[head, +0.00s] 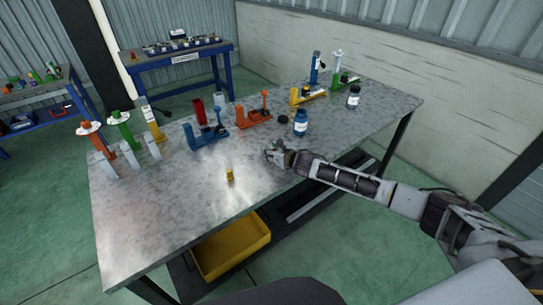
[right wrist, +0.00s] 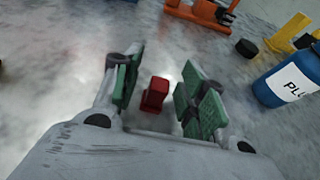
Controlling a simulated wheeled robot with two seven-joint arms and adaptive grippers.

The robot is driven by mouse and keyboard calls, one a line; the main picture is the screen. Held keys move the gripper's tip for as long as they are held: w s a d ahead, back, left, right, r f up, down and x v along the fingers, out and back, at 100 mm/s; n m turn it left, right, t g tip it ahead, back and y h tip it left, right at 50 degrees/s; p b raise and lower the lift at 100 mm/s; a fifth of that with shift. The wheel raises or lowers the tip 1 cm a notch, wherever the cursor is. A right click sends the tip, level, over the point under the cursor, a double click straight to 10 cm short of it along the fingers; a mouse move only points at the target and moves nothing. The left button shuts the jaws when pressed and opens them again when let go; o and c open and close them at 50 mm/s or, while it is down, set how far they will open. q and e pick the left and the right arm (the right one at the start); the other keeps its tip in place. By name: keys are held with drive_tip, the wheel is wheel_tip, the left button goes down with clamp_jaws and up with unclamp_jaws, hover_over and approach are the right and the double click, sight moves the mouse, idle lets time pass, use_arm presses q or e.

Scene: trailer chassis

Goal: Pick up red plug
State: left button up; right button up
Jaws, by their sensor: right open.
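The red plug (right wrist: 154,94) is a small red block on the metal table (head: 150,205). In the right wrist view it sits between the green-padded fingers of my right gripper (right wrist: 160,83), with gaps on both sides. My right gripper (head: 272,152) is open and low over the middle of the table in the head view. The plug does not show clearly there, near or behind the gripper. My left gripper is not in view.
A blue bottle (head: 300,123) with a white label stands beyond my right gripper, with a black cap (head: 283,119) beside it. Orange (head: 252,118) and blue (head: 207,138) fixtures stand farther back. A small yellow piece (head: 229,174) stands nearer, amid clear tabletop.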

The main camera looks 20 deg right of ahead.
drive_tip(key=c, duration=0.7)
drive_tip(key=shift+r, duration=0.5)
wheel_tip(320, 180, up, 9)
drive_tip(key=shift+f+p, duration=0.15)
drive_tip(key=shift+p, duration=0.45)
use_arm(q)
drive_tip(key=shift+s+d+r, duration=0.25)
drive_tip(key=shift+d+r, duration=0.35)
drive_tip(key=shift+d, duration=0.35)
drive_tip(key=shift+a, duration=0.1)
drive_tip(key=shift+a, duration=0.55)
